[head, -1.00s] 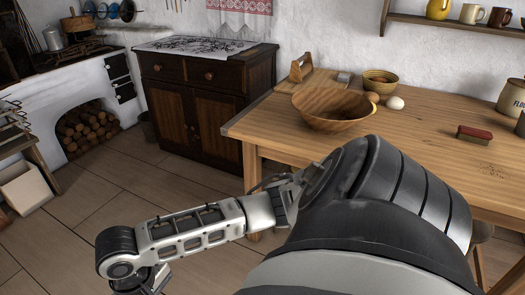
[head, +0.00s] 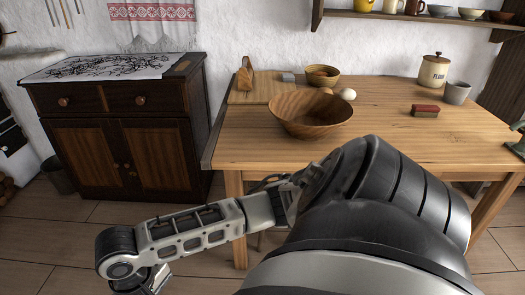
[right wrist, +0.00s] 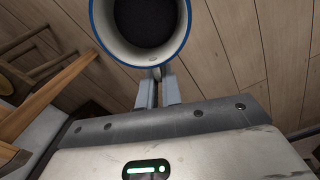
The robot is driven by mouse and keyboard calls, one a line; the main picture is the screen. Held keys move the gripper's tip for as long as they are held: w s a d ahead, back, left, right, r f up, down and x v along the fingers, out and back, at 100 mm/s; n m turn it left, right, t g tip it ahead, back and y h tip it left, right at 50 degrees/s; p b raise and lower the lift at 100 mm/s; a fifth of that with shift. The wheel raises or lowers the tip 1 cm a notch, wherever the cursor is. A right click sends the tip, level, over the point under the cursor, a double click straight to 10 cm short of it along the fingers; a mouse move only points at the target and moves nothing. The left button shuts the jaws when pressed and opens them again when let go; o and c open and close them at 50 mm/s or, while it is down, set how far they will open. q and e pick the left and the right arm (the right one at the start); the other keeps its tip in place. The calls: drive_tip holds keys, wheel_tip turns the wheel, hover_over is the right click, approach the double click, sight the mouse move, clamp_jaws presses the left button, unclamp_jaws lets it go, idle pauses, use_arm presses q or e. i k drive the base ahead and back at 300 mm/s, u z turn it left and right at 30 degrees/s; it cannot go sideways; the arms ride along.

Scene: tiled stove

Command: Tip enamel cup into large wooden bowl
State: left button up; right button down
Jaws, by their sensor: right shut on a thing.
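The enamel cup (right wrist: 188,15) is white with a blue rim and shows at the top of the right wrist view, cut off by the frame's edge. Dark contents (right wrist: 146,18) fill its inside. My right gripper (right wrist: 157,88) is shut on the cup at its near side, with floor behind it. The large wooden bowl (head: 310,118) stands upright near the front left of the table in the head view, and its visible inside looks empty. One of my arms crosses the lower head view. The cup is not visible there, nor is my left gripper.
The wooden table (head: 385,135) also bears a smaller bowl (head: 322,78) with eggs, a loose egg (head: 348,94), a red brush (head: 425,111), a flour crock (head: 434,71) and a grey cup (head: 456,93). A dark cabinet (head: 120,130) stands left. The table's front middle is clear.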

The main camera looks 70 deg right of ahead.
sight(306, 116)
drive_tip(key=z, duration=0.7)
drive_tip(key=i, duration=0.6)
drive_tip(key=z, duration=0.75)
